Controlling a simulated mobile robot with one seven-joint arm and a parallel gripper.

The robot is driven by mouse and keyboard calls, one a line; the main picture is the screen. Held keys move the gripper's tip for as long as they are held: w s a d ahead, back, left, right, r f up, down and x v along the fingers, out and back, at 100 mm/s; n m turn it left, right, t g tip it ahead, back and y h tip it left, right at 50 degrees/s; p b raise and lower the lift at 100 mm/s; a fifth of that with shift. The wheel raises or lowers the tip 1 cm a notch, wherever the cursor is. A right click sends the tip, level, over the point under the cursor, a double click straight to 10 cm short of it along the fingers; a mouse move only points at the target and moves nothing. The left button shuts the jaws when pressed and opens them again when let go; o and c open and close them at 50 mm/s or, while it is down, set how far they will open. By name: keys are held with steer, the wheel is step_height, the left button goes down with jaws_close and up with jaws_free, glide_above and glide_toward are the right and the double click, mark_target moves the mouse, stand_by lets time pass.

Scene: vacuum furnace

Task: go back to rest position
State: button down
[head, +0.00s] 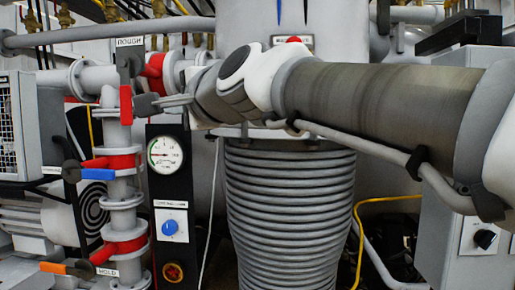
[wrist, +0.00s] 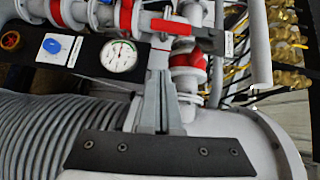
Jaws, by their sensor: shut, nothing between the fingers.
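My gripper (head: 150,104) is at the left end of my arm in the head view, beside the upright red valve lever (head: 126,104) under the ROUGH label (head: 130,42). Its fingers are shut together with nothing between them. In the wrist view the closed fingers (wrist: 161,50) point up at the red lever (wrist: 172,27) with its dark grip. I cannot tell whether the fingertips touch the lever. My arm stretches across the head view from the right edge.
A pressure gauge (head: 165,154) and blue knob (head: 169,227) sit on a black panel below my gripper. A ribbed grey column (head: 290,215) stands under my arm. Valves with blue (head: 98,174) and orange (head: 53,267) levers are at left. A grey control box (head: 470,245) is at right.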

steer(key=s+d+f+n+g+h, duration=0.2)
steer(key=s+d+f+n+h, duration=0.3)
steer(key=d+f, duration=0.6)
steer(key=s+d+f+n+g+h, duration=0.1)
steer(key=s+d+f+g+h, duration=0.15)
steer(key=s+d+f, duration=0.75)
steer(key=s+d+f+n+g+h, duration=0.25)
steer(key=d+f, duration=0.55)
steer(key=f, duration=0.7)
step_height(320, 180, up, 22)
steer(key=s+h+p, duration=0.1)
steer(key=p, duration=2.3)
steer(key=shift+d+n+g, duration=0.3)
steer(key=shift+n+g, duration=0.05)
steer(key=shift+g, duration=0.05)
